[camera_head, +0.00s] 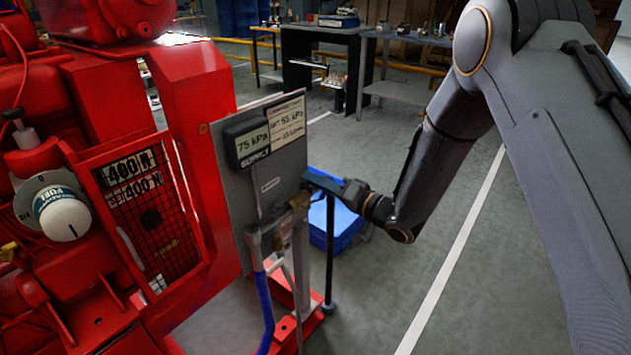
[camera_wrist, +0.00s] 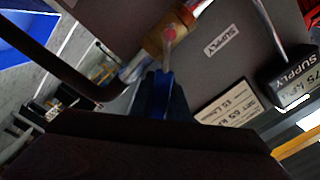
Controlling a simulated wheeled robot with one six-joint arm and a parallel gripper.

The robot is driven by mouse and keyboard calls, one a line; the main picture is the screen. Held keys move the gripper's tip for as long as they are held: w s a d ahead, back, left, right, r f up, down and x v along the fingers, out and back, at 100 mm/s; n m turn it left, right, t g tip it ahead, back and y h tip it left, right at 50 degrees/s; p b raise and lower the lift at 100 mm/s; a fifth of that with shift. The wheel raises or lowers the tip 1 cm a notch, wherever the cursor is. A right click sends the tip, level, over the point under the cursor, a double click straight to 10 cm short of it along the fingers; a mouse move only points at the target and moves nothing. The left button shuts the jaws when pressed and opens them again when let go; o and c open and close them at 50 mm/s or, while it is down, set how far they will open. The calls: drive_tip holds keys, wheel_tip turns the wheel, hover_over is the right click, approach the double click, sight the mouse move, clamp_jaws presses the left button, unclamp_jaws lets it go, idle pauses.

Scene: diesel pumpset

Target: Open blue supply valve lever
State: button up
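The blue supply valve lever (camera_wrist: 161,92) runs from a brass valve body (camera_wrist: 170,34) in the wrist view. The grey panel behind it carries a SUPPLY label (camera_wrist: 223,40). My gripper (camera_wrist: 164,100) has a dark finger close on each side of the lever's blue handle and looks shut on it. In the head view my gripper (camera_head: 334,186) is at the right edge of the grey panel (camera_head: 236,205), beside the brass fitting (camera_head: 299,201). The lever is mostly hidden there by the gripper. A gauge display (camera_head: 250,143) on the panel reads 75 kPa.
The red pumpset (camera_head: 190,95) fills the left side. A dark upright post (camera_head: 329,255) and a blue crate (camera_head: 341,228) stand below my gripper. A blue hose (camera_head: 264,305) hangs under the panel. Workbenches (camera_head: 330,60) are at the back; the floor to the right is clear.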

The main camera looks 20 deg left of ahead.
drive_tip(key=o, duration=0.4)
drive_tip(key=shift+o, duration=0.2)
